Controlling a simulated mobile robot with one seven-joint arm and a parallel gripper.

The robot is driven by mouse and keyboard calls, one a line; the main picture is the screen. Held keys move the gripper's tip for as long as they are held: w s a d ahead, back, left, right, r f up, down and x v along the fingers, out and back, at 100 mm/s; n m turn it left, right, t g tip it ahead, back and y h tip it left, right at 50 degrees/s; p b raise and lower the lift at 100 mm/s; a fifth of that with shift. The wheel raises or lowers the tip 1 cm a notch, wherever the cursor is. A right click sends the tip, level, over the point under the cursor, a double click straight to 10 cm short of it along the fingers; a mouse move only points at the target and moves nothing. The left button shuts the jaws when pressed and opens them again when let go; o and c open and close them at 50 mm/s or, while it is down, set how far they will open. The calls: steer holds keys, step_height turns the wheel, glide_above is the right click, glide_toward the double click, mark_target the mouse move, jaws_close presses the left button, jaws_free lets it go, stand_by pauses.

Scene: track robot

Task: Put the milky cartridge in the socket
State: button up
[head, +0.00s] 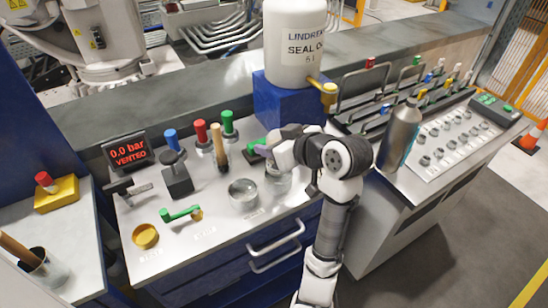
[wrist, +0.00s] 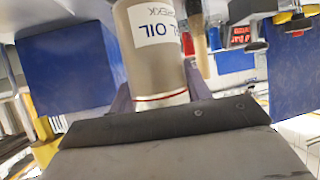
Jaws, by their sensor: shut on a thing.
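A pale, milky cylinder with a printed oil label and a red line, which I take for the milky cartridge (wrist: 145,65), is between my fingers (wrist: 158,98) in the wrist view. In the head view my gripper (head: 275,158) is over the right part of the bench, and the cartridge (head: 279,183) shows partly below it, roughly upright. Whether it touches the bench top is unclear. A round metal cup (head: 243,194) stands just left of it; a yellow ring (head: 146,236) lies at the front left. I cannot tell which is the socket.
A white oil tank (head: 293,45) on a blue stand (head: 287,108) has a yellow tap close behind my gripper. A wooden handle (head: 219,147), colored knobs and a green lever (head: 180,214) are left. A pressure display (head: 128,149) reads 0.0 bar. A grey bottle (head: 400,135) stands right.

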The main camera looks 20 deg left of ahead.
steer(key=shift+f, duration=2.55)
steer(key=shift+f, duration=0.2)
steer(key=o, duration=1.2)
steer(key=shift+c, duration=0.2)
steer(key=shift+r, duration=0.2)
steer(key=shift+d+r, duration=0.15)
steer(key=shift+d, duration=0.05)
steer(key=v, duration=1.1)
steer(key=shift+d+b, duration=0.3)
